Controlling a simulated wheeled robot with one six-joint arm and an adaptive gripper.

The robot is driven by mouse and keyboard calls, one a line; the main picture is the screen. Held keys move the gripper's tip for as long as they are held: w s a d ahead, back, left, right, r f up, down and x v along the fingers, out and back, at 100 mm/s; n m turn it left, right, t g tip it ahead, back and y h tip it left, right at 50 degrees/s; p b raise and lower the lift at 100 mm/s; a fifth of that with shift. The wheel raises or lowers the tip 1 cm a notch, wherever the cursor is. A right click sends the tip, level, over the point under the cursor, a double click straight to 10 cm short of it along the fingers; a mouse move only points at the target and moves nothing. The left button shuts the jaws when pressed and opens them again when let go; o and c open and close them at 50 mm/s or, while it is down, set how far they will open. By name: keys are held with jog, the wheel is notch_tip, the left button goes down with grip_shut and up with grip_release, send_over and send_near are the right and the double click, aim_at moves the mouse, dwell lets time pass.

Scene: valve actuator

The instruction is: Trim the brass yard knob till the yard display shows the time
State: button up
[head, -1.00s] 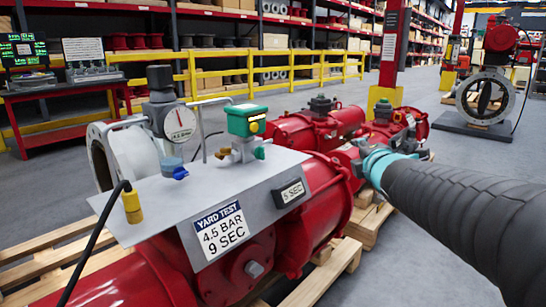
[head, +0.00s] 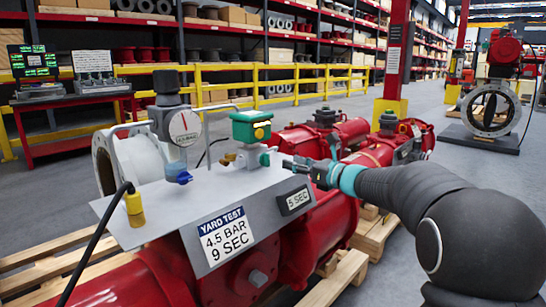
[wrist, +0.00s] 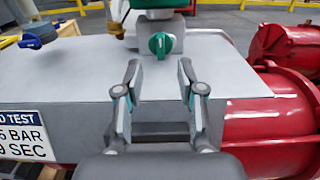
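A green knob (head: 265,159) sits on the valve under a green box (head: 251,126); it also shows in the wrist view (wrist: 160,44). A brass-coloured fitting (head: 228,160) is on that valve's left side, also in the wrist view (wrist: 115,28). I cannot tell which part the task calls the brass yard knob. The yard display (head: 294,200) on the plate's front reads "5 SEC". A sign (head: 226,234) reads "YARD TEST 4.5 BAR 9 SEC". My gripper (wrist: 159,72) is open and empty, its fingers pointing at the green knob, apart from it.
A pressure gauge (head: 185,127) and a blue handle (head: 179,177) stand left of the green box. A yellow plug (head: 134,204) with a black cable is at the plate's left end. The grey plate (head: 150,221) lies over a red actuator (head: 320,225) on pallets.

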aim_at(269, 155)
jog(key=x, duration=0.9)
jog(key=shift+p, duration=0.4)
grip_shut()
